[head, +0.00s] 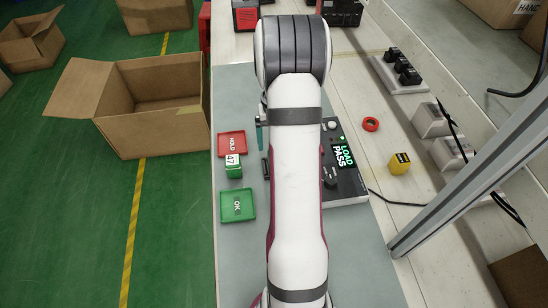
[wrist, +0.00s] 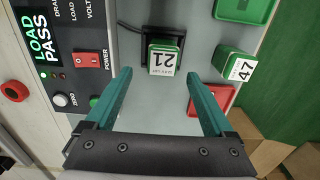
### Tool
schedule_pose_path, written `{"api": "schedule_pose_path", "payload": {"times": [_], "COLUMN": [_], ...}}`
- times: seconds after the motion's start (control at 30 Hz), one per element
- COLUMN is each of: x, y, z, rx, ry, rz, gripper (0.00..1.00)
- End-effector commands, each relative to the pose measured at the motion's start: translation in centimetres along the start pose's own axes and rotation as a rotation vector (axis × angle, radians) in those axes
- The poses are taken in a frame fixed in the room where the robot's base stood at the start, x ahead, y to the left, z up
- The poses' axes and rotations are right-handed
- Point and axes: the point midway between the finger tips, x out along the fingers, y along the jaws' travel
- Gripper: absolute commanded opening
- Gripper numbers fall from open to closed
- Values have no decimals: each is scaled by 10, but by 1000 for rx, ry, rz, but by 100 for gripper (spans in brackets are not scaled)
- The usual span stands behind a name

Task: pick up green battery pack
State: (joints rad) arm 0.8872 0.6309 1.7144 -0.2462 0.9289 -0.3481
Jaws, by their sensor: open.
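A green battery pack marked 21 (wrist: 164,57) sits in a black cradle beside the tester in the wrist view. A second green battery pack marked 47 (wrist: 236,65) is to its right; in the head view this pack (head: 233,166) stands at the edge between the red HOLD tray (head: 232,140) and the green OK tray (head: 238,205). My gripper (wrist: 158,74) is open, with nothing held. Its teal fingers point towards the pack marked 21, which appears beyond and between the fingertips. In the head view my arm hides most of the gripper and the pack marked 21.
The tester (head: 343,165) shows LOAD PASS, right of my arm. An open cardboard box (head: 155,130) stands left of the table. The front-left table surface is clear.

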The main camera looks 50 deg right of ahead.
Motion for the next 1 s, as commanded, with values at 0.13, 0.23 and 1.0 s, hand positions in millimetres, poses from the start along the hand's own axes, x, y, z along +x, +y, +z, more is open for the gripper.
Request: {"api": "schedule_pose_path", "payload": {"times": [0.13, 0.23, 1.0], "x": [23, 43, 56], "y": [-2, -3, -3], "z": [7, 11, 10], "rx": [0, 0, 1], "ry": [-5, -3, 1], "rz": [-1, -1, 0], "gripper": [88, 88, 6]}}
